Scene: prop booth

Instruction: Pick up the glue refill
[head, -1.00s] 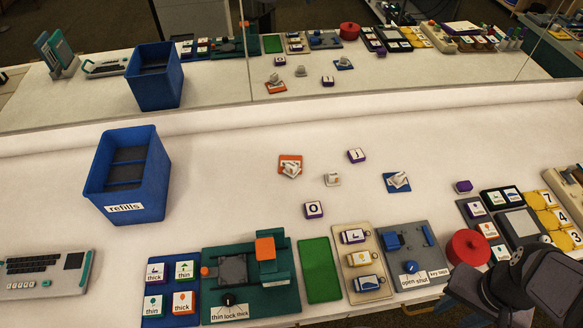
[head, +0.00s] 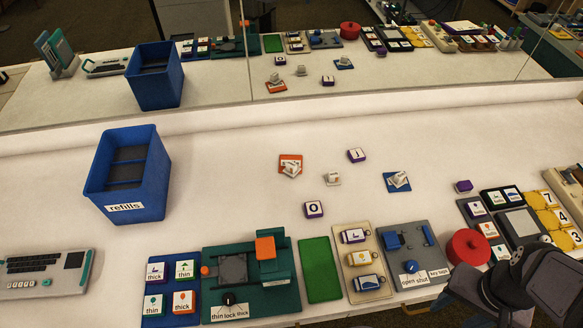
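Several small labelled blocks are in view, but no readable label says glue, so I cannot tell which one is the glue refill. A beige tray (head: 344,277) at the front centre holds three bottle-shaped pieces: a purple-edged one (head: 354,236), a yellow one (head: 361,258) and a blue one (head: 368,283). A blue bin (head: 152,190) labelled "refills" stands at the left; dark grey panels show inside. Dark links of my arm show at the bottom right, but my gripper's fingers are out of view.
A teal device (head: 221,290) with a dial, a green pad (head: 319,270) and a grey-blue board (head: 408,254) line the front. A red round container (head: 468,247) stands by my arm. Small blocks and white pieces lie mid-table. The centre-left is clear; a mirror stands behind.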

